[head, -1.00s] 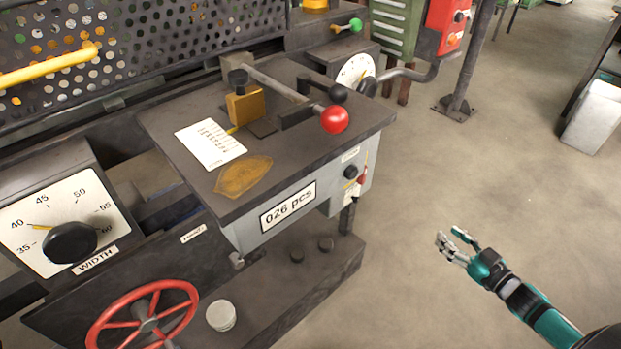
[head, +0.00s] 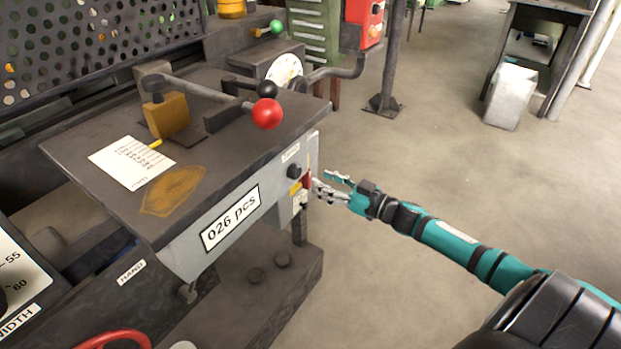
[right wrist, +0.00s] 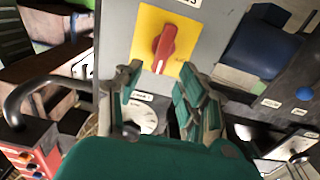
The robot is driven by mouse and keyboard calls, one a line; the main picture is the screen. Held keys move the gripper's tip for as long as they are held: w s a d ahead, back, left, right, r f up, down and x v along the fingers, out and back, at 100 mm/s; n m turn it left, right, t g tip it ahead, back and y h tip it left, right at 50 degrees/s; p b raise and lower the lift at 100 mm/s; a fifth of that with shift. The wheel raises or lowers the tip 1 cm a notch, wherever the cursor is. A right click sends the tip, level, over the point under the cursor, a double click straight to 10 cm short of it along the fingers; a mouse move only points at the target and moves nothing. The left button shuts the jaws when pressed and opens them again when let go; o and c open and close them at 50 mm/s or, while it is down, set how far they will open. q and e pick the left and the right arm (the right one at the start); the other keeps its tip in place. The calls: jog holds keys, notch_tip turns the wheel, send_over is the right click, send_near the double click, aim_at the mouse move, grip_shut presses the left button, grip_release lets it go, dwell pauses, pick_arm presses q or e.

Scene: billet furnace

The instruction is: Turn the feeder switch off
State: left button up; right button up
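A red rotary switch on a yellow plate (right wrist: 178,22) sits on the grey side of the control box. Its red handle (right wrist: 164,48) is close to upright in the right wrist view, tilted slightly. In the head view the red handle (head: 307,178) shows at the box's right end, partly edge-on. My right gripper (head: 331,187) is just to the right of it. In the right wrist view my right gripper (right wrist: 160,78) is open and empty, its two fingers spread just below the handle. The switch's label is not readable. My left gripper is not in view.
The grey control box (head: 190,252) carries a "026 pcs" sign, and a black knob (head: 294,171) sits beside the switch. A lever with a red ball (head: 267,113) is on top. The floor to the right is clear up to a white bin (head: 510,96).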

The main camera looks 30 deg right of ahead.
aim_at(310, 176)
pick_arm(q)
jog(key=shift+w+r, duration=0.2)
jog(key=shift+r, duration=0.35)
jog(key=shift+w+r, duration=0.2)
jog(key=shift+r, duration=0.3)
pick_arm(e)
jog(key=shift+x, duration=2.5)
grip_shut()
